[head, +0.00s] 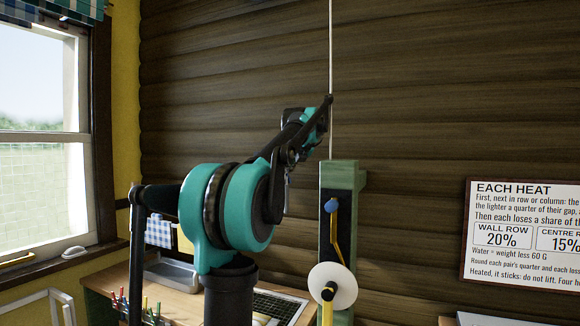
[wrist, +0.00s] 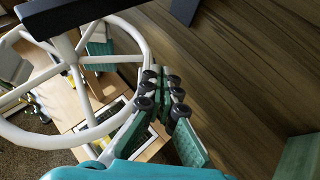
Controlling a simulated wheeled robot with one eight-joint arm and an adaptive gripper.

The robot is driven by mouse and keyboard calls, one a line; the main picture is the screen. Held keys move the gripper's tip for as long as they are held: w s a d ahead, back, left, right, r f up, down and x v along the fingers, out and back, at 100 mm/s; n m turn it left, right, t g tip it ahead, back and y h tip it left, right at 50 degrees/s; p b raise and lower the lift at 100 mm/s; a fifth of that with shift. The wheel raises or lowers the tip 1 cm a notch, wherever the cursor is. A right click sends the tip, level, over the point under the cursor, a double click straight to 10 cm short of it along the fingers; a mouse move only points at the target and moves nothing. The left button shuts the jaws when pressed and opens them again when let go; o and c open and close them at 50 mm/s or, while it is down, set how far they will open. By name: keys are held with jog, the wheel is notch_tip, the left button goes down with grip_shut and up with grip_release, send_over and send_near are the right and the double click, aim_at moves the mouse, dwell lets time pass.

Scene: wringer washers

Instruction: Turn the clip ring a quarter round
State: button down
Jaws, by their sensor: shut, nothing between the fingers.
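A white ring with spokes and a hub (wrist: 58,142) fills the left of the wrist view, close to the camera; I take it for the clip ring, but see no clips on it. A dark bar (wrist: 75,18) crosses over its upper part. I cannot make the ring out in the head view. My gripper (wrist: 160,98) is shut and empty, with its black and teal fingers just right of the ring's rim in the picture; I cannot tell whether they touch it. In the head view my gripper (head: 328,101) is raised beside a thin white cord (head: 331,45).
A green post (head: 342,176) with a blue knob, yellow lever and white disc (head: 341,285) stands below my gripper. A wooden desk (head: 163,277) holds pens and a keyboard. A plank wall is behind; a sign (head: 520,272) hangs right.

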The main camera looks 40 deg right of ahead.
jog(key=shift+w+d+n+t+y, duration=0.2)
jog(key=shift+w+d+n+y, duration=0.2)
jog(key=shift+w, duration=0.25)
jog(key=shift+w+d+n+t+y, duration=0.2)
jog(key=shift+w+d+n+y, duration=0.15)
jog(key=shift+w+d, duration=0.2)
jog(key=shift+w, duration=0.4)
jog(key=shift+w+d+n+y, duration=0.45)
jog(key=shift+w+n+y, duration=0.15)
jog(key=shift+n+y, duration=0.05)
jog(key=shift+w+a, duration=0.1)
jog(key=shift+w, duration=0.75)
